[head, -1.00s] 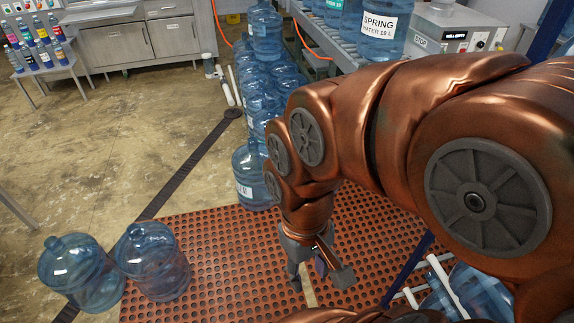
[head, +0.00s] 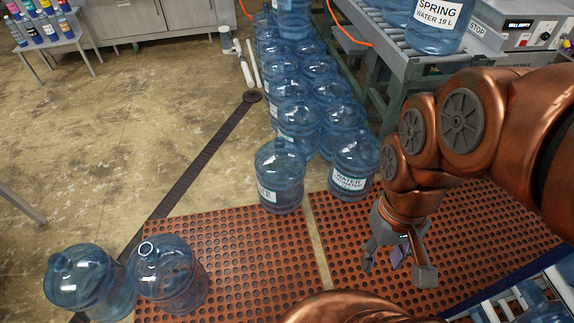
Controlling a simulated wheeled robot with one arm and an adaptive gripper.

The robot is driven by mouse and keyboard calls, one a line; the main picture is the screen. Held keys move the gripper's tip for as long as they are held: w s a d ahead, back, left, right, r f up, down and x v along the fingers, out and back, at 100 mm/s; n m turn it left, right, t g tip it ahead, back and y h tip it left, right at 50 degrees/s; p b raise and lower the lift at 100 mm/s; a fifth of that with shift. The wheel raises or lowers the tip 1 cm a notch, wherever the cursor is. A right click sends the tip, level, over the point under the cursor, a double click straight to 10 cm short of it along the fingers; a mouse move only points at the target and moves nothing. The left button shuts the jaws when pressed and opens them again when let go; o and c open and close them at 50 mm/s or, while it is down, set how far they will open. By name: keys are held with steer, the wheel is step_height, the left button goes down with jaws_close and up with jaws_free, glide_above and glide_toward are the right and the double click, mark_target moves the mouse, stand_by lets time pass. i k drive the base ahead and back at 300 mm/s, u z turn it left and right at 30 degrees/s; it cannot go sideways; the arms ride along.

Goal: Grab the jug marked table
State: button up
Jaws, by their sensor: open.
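Several clear blue water jugs stand on the floor, and I cannot read "table" on any label. The jug in front at the left of the cluster (head: 280,168) has a white label turned partly away and unreadable. The jug beside it (head: 354,160) has a white label that seems to start with "WATER". A jug on the conveyor (head: 437,32) reads "SPRING WATER 19 L". My gripper (head: 398,265) is open and empty above the red mat, to the right of and nearer than the front jugs, touching none of them.
Two unlabelled-looking jugs (head: 168,275) stand at the lower left. A red perforated mat (head: 225,240) covers the near floor. The conveyor (head: 400,65) and a control box (head: 515,30) stand at the back right. The concrete floor at left is mostly clear.

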mark_target(280, 164)
steer(key=u, duration=0.35)
steer(key=i, duration=0.85)
steer(key=u, duration=0.6)
